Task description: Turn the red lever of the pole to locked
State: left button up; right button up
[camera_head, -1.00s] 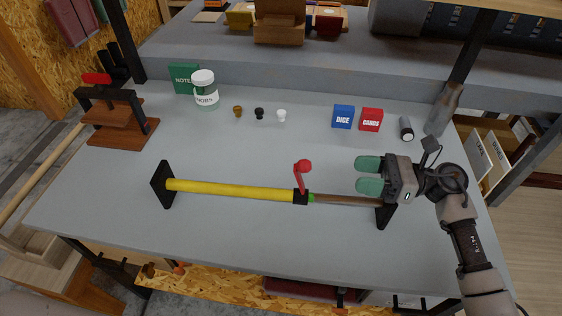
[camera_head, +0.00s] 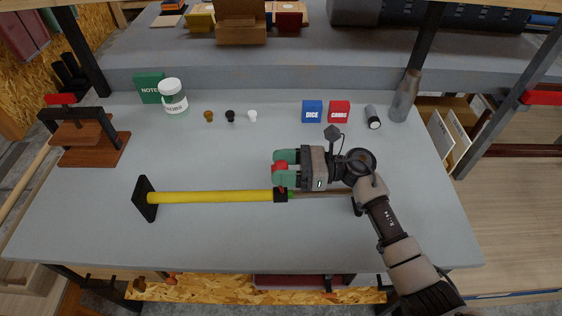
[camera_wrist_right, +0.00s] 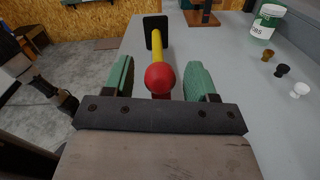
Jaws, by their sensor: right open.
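The pole (camera_head: 210,197) lies across the bench, with a yellow tube, a black collar and black end plates. It also shows in the right wrist view (camera_wrist_right: 156,42). The red lever's ball knob (camera_wrist_right: 160,77) sits between the two green fingers of my right gripper (camera_wrist_right: 158,80), which is open around it. In the head view the knob (camera_head: 280,166) is partly covered by the fingers of my right gripper (camera_head: 278,164). The lever's stem is mostly hidden, so its angle is hard to tell. My left gripper is not in view.
A blue dice box (camera_head: 312,111), a red cards box (camera_head: 339,111), a torch (camera_head: 373,117) and a grey bottle (camera_head: 404,96) stand behind my right gripper. The front bench strip is clear.

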jog(key=shift+a, duration=0.2)
jog(key=shift+c, duration=0.3)
grip_shut()
